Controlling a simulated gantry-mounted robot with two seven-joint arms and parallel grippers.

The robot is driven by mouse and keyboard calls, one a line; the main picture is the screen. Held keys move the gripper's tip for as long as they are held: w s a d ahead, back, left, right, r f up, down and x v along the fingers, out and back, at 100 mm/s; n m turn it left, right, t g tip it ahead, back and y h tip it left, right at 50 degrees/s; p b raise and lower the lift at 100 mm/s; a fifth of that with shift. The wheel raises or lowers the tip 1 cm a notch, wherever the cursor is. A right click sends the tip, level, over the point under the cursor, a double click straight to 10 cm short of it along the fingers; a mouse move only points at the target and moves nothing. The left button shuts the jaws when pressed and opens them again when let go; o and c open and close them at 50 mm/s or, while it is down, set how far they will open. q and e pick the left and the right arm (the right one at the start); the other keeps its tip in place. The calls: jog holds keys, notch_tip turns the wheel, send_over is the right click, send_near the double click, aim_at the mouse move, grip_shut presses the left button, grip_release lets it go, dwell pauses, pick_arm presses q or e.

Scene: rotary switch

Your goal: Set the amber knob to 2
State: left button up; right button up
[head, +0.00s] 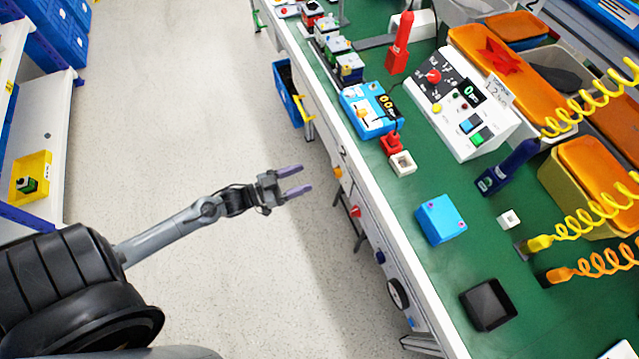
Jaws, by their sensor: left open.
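A small amber knob (338,173) sits on the white front panel of the workbench (348,160), near a red knob (355,210) and a dark blue knob (380,257). Its pointer and scale marks are too small to read. My left gripper (304,179) is open and empty, with its two purple fingers pointing right toward the panel. In the picture the fingertips end a little left of the amber knob, apart from it. My right gripper is not in view.
A black round dial (397,293) is lower on the same panel. A blue bin (287,92) hangs on the bench side further back. The green benchtop (405,230) carries a blue box (441,219) and a white control box (462,105). The floor (210,110) is clear.

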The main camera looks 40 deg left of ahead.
pick_arm(q)
jog(key=b, duration=0.6)
send_near(337, 172)
jog(key=f+b+x, duration=0.1)
jog(key=b+x, duration=0.4)
jog(key=x, duration=0.2)
jog(key=shift+w+f+m, duration=0.3)
jog(key=shift+w+f, duration=0.1)
jog(key=shift+w, duration=0.1)
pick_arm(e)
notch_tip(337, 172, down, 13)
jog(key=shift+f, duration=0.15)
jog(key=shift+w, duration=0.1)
pick_arm(q)
jog(key=shift+a, duration=0.1)
jog(key=c, duration=1)
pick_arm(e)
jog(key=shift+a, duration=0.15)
